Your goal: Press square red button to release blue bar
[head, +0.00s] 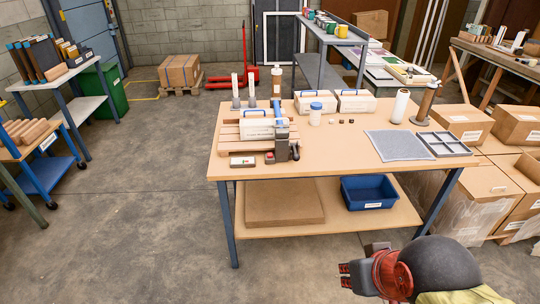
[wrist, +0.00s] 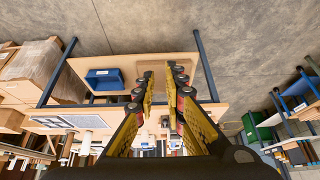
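A small red part (head: 269,157), which looks like the square red button, sits on the work table's front left beside a dark block-like base. A blue bar-like part (head: 282,131) stands upright on the press (head: 283,150), next to a white box. Both are small, and their exact shapes are hard to tell. My gripper (head: 352,275) is in front of the table at the lower right, well apart from the press. In the wrist view, which is upside down, its two yellow fingers (wrist: 162,75) are spread with nothing between them.
The wooden table top (head: 350,150) carries a grey mat (head: 399,145), a divided tray (head: 443,144) and white boxes. A blue bin (head: 369,192) stands on its lower shelf. Cardboard boxes (head: 490,185) are stacked at the right.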

